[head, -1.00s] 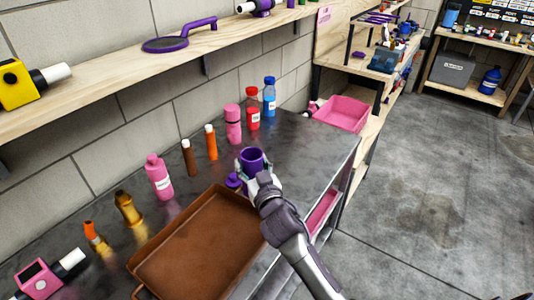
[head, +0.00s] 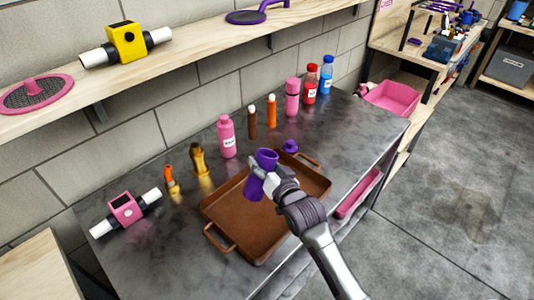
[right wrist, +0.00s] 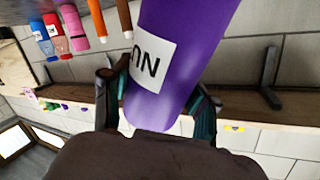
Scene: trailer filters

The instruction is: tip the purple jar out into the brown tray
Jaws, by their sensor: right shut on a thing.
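The purple jar (head: 262,172) is held in my right gripper (head: 268,178) above the brown tray (head: 238,243), leaning slightly in the head view. In the right wrist view the jar (right wrist: 180,60) fills the middle between my fingers, with a white label on its side. My right gripper (right wrist: 155,105) is shut on it. I cannot see what is in the jar. The visible part of the tray floor is bare brown. A small purple lid-like piece (head: 289,147) lies on the dark table behind the tray. My left gripper is not in view.
Behind the tray stand a pink bottle (head: 227,137), brown (head: 252,123) and orange tubes (head: 271,112), and red (head: 310,84) and blue bottles (head: 327,77). A pink device (head: 125,208) lies left on the table. A wooden shelf (head: 190,42) runs above.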

